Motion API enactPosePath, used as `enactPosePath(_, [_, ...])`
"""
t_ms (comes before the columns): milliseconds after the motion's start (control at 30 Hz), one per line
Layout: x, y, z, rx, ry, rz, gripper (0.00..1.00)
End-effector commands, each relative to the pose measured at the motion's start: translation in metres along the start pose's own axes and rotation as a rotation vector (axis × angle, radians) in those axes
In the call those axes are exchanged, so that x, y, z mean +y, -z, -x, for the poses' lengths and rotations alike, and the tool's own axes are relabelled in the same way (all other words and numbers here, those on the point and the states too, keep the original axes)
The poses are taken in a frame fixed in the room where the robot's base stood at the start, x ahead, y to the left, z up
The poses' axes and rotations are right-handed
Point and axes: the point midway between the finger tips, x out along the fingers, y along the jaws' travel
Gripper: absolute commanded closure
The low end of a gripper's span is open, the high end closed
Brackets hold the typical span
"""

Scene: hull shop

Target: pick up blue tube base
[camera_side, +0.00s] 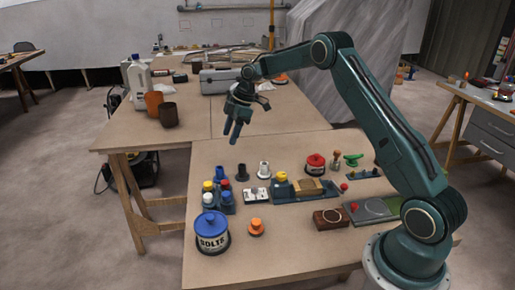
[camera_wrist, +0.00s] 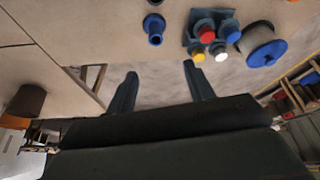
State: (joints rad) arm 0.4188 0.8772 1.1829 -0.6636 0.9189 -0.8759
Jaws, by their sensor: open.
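The blue tube base (camera_side: 221,173) is a small upright blue tube with a flared foot. It stands on the near table behind the rack of coloured caps. In the wrist view the blue tube base (camera_wrist: 154,30) is at the top, beyond the fingertips and roughly in line with the gap between them. My gripper (camera_side: 236,132) is high above the back part of the table, fingers pointing down, apart from the tube base. In the wrist view my gripper (camera_wrist: 160,72) shows two dark fingers spread wide with nothing between them.
A rack with coloured caps (camera_side: 209,201) and a blue-lidded can (camera_side: 212,235) stand in front of the tube base. A black piece (camera_side: 242,173) and a white piece (camera_side: 263,170) stand to its right. An orange knob (camera_side: 256,228) lies nearer.

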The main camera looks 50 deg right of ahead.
Motion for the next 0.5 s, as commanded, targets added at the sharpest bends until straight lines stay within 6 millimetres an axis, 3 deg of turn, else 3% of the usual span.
enactPosePath(500, [0.006, -0.007, -0.019, 0.007, 0.010, 0.022, 0.47])
